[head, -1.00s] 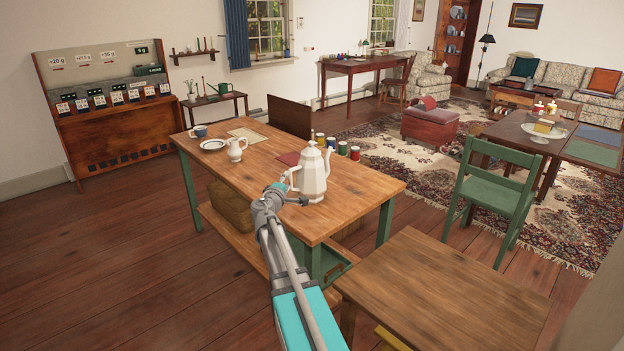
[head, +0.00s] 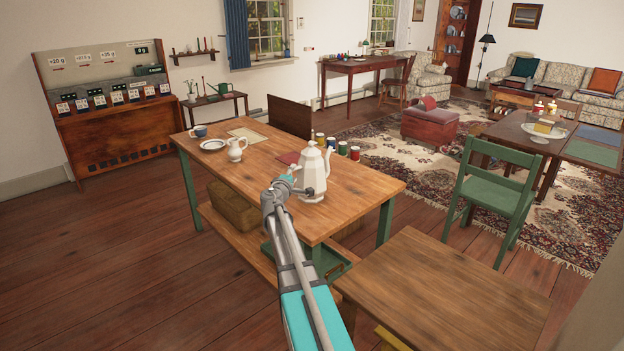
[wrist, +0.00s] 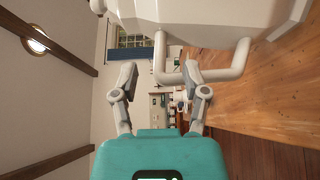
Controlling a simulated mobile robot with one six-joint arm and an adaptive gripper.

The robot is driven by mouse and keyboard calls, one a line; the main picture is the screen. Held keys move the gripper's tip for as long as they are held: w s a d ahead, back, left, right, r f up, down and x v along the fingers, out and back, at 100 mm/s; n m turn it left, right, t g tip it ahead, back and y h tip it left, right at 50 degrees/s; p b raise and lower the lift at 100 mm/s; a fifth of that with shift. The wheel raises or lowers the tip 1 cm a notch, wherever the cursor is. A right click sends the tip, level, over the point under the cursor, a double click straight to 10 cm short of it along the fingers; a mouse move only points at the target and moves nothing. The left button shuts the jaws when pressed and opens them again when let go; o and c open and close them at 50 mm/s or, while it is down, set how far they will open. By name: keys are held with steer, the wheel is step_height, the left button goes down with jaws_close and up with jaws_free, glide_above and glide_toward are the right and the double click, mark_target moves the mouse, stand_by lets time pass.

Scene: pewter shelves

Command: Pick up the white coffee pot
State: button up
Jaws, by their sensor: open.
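The tall white coffee pot (head: 313,176) stands upright on the near right part of the wooden table (head: 275,175). My gripper (head: 289,180) is just left of the pot at handle height, partly hidden by my own wrist in the head view. In the wrist view the pot's body (wrist: 215,18) fills the top, and its angular handle (wrist: 160,58) reaches down. My gripper (wrist: 158,75) is open, with part of the handle showing between its fingers. The right finger overlaps the handle in the picture; I cannot tell whether they touch.
A small white jug (head: 236,148), a saucer (head: 213,144) and a blue cup (head: 199,131) stand at the table's left end. Several coloured cans (head: 331,144) stand behind the pot. A bare wooden table (head: 445,290) is at the near right, with a green chair (head: 497,185) beyond.

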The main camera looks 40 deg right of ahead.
mark_target(312, 174)
steer(key=x, duration=0.4)
steer(key=shift+s, duration=0.1)
stand_by(0.4)
jaws_close()
